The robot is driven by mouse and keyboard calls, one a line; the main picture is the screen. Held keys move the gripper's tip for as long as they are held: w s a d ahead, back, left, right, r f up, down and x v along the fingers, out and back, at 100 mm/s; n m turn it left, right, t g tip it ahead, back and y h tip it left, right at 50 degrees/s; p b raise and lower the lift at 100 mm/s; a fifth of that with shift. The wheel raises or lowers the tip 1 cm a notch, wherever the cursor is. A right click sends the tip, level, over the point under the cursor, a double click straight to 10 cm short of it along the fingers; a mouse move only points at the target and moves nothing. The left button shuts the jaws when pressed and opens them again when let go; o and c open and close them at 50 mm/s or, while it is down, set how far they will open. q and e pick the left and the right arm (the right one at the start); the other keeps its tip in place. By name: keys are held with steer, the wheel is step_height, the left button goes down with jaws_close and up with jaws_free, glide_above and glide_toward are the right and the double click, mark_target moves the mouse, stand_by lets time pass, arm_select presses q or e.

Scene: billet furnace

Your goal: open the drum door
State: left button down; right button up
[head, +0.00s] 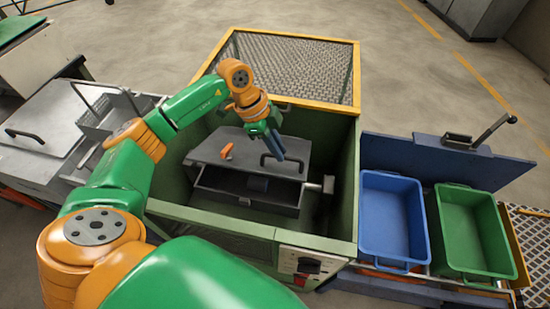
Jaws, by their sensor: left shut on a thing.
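The drum (247,208) is a grey box-like body inside the green machine housing (215,222). Its grey door panel (225,148) lies across the top toward the back, with a dark gap showing between it and the drum's front edge. A dark bar handle (298,164) stands on the right part of the door. My left gripper (277,153) reaches down from above and is shut on this handle; its fingers partly hide it. An orange latch-like piece (227,151) is on the door left of the handle. My right gripper is not in view.
A yellow-framed mesh cover (300,41) stands raised behind the housing. A control panel (304,265) is on the front. Blue (391,268) and green (486,269) bins stand at right. A grey bench with a lidded unit (40,125) and wire basket (103,106) is at left.

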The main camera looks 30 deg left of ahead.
arm_select(q)
steer(key=shift+w+a+r+p, duration=0.25)
steer(key=shift+w+r+p, duration=0.1)
steer(key=shift+w+r, duration=0.35)
steer(key=shift+w+a+r+p, duration=0.2)
steer(key=shift+w+r+p, duration=0.15)
steer(key=shift+w+r, duration=0.3)
